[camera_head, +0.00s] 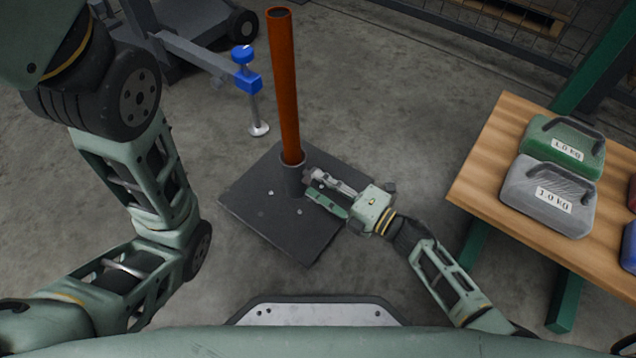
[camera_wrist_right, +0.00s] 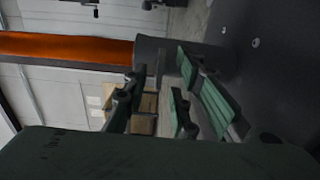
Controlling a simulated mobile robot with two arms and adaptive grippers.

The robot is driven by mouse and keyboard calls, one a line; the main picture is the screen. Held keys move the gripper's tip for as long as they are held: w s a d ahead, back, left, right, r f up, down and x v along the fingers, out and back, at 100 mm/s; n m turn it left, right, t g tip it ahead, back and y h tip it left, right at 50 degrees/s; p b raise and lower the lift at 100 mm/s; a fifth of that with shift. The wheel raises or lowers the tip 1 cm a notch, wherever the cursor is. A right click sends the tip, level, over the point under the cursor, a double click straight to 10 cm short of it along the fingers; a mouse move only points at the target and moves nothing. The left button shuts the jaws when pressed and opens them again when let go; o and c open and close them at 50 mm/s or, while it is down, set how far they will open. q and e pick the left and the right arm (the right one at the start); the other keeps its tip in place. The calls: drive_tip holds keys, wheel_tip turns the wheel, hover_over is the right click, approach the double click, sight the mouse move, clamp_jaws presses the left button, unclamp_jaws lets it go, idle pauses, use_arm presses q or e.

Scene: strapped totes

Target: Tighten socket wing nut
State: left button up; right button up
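An orange pole (camera_head: 285,90) stands upright in a dark grey socket (camera_head: 293,180) on a dark square base plate (camera_head: 270,225). The pole (camera_wrist_right: 65,48) and socket (camera_wrist_right: 185,55) also show in the right wrist view. My right gripper (camera_head: 316,187) is beside the socket on its right, close to it. In the wrist view its green-padded fingers (camera_wrist_right: 162,82) are apart. A small grey part, perhaps the wing nut (camera_wrist_right: 160,68), shows between them at the socket; I cannot tell whether they touch it. My left gripper is out of view.
A blue-topped metal stand (camera_head: 247,80) is behind the plate, near a wheeled frame. Concrete floor around the plate is mostly clear.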

drive_tip(key=shift+x, duration=0.85)
drive_tip(key=shift+c, duration=0.5)
clamp_jaws()
